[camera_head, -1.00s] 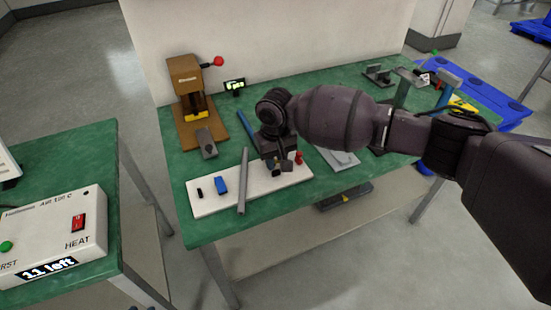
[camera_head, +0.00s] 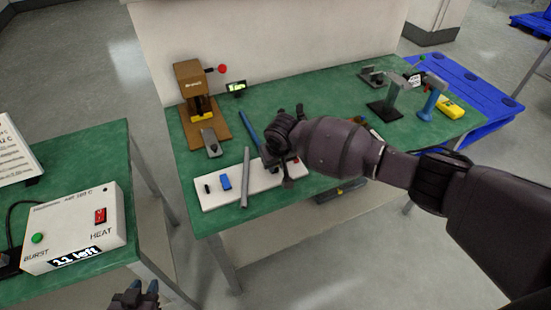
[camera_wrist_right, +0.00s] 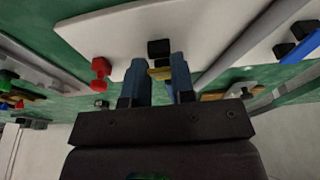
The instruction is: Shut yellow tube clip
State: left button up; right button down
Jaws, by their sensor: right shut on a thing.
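A small yellow piece (camera_wrist_right: 160,72), which looks like the yellow tube clip, is between the two blue fingertips of my right gripper (camera_wrist_right: 166,75) in the right wrist view. The fingers are shut on it, and they hide its sides, so I cannot tell whether the clip itself is open or closed. A black block (camera_wrist_right: 159,48) is just beyond it, over the white board (camera_wrist_right: 105,38). In the head view my right gripper (camera_head: 283,172) is low at the board's right end and hides the clip. My left gripper (camera_head: 137,296) is at the bottom edge, partly cut off.
On the white board (camera_head: 262,184) are a black block (camera_head: 208,188), a blue block (camera_head: 225,182) and a grey rod (camera_head: 246,178). A red piece (camera_wrist_right: 100,74) is beside the right gripper. A brown press (camera_head: 190,88) stands behind. The HEAT box (camera_head: 75,230) is on the left table.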

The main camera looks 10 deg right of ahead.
jog(key=shift+r, duration=0.1)
jog(key=c, duration=1)
grip_release()
jog(key=shift+o, duration=0.2)
jog(key=p+v, duration=0.1)
jog(key=v, duration=0.9)
jog(key=shift+r, duration=0.35)
jog(key=shift+s, duration=0.15)
jog(key=shift+c, duration=0.5)
